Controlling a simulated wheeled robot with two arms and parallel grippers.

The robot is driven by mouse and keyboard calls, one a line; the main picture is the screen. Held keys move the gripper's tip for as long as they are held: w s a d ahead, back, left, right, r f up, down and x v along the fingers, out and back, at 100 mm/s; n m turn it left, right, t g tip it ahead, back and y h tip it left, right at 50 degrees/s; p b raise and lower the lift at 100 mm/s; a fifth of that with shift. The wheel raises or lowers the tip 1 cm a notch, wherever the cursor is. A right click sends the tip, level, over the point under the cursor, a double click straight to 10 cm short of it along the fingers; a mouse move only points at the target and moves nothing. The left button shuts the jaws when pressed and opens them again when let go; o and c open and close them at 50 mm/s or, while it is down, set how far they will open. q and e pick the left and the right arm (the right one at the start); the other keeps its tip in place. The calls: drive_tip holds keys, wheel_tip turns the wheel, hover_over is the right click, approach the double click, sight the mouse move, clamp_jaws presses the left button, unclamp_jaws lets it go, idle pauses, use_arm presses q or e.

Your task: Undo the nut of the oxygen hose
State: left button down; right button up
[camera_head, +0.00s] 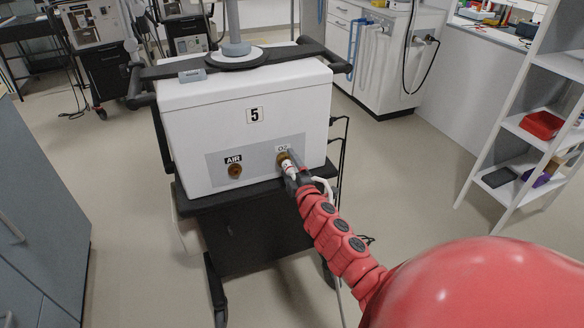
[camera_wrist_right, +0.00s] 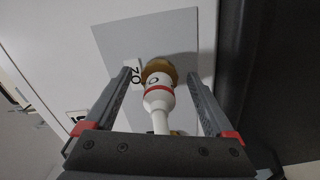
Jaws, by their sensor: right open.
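The brass nut (camera_wrist_right: 157,68) of the oxygen hose sits at the O2 port on the grey panel (camera_wrist_right: 178,28). Behind it, the white hose end (camera_wrist_right: 158,98) with a red band runs back toward my wrist. In the head view the nut (camera_head: 283,157) is at the right of the panel of ventilator 5 (camera_head: 217,115), partly covered. My right gripper (camera_head: 291,171) reaches the O2 port. In the wrist view its fingers (camera_wrist_right: 160,85) are open, one on each side of the hose end, with gaps showing. My left gripper is not in view.
The brass AIR port (camera_head: 235,171) is to the left on the same panel. The white hose (camera_head: 331,195) hangs beside my right arm. The ventilator stands on a dark wheeled cart (camera_head: 245,205). Open floor lies to the left; a white shelf rack (camera_head: 520,130) stands at the right.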

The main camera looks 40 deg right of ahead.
drive_tip(key=p+v, duration=0.2)
drive_tip(key=v, duration=1.5)
drive_tip(key=shift+s+p, duration=0.25)
drive_tip(key=shift+p, duration=0.15)
drive_tip(key=shift+a, duration=0.1)
